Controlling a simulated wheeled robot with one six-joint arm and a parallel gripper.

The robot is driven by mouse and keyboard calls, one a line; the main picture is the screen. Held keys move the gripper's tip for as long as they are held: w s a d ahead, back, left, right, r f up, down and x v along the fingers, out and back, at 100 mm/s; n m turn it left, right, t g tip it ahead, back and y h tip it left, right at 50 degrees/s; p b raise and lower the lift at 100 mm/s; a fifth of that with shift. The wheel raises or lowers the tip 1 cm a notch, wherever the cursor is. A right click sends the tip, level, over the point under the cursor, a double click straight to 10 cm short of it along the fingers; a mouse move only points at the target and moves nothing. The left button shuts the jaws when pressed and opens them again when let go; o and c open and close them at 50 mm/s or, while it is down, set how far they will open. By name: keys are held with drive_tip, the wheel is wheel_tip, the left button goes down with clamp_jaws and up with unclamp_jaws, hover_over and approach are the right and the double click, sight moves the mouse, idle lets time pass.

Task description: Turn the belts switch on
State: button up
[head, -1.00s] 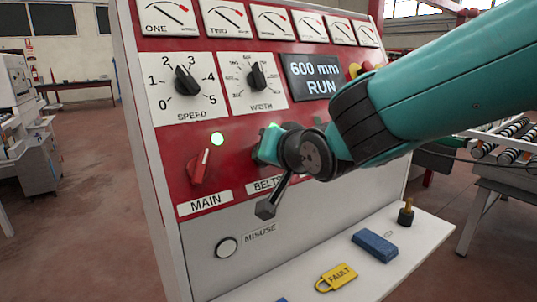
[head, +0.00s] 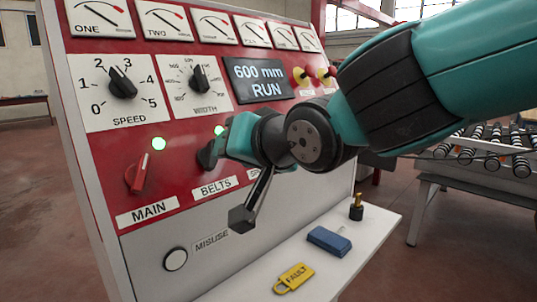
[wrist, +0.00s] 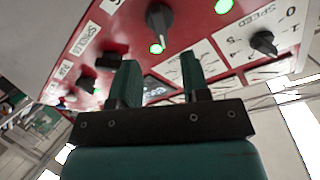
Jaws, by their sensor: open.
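The belts switch (head: 206,155) is a dark knob on the red panel above the BELTS label (head: 216,187). My gripper partly hides it in the head view. In the wrist view the belts switch (wrist: 159,22) stands clear beyond the fingertips, upside down in the picture. The green lamp (head: 219,130) above it is lit, and it also shows lit in the wrist view (wrist: 156,48). My gripper (wrist: 160,64) is open and empty, with a finger on each side of the lamp in the wrist view. The fingers look apart from the knob.
The red MAIN switch (head: 138,174) with its lit green lamp (head: 159,143) is left of the belts switch. SPEED (head: 122,84) and WIDTH (head: 199,79) dials are above. A shelf below holds a yellow FAULT padlock (head: 294,278) and a blue block (head: 329,241).

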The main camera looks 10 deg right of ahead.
drive_tip(key=p+v, duration=0.3)
drive_tip(key=v, duration=0.6)
drive_tip(key=s+d+f+n+g+h, duration=0.1)
drive_tip(key=s+d+f+n+g, duration=0.2)
drive_tip(key=s+f+g, duration=0.3)
drive_tip(key=s+d+f+n+g+h, duration=0.1)
drive_tip(key=s+d+f+n+g, duration=0.3)
drive_tip(key=s+f+g, duration=0.2)
drive_tip(key=shift+s+f, duration=0.4)
drive_tip(key=shift+f, duration=0.35)
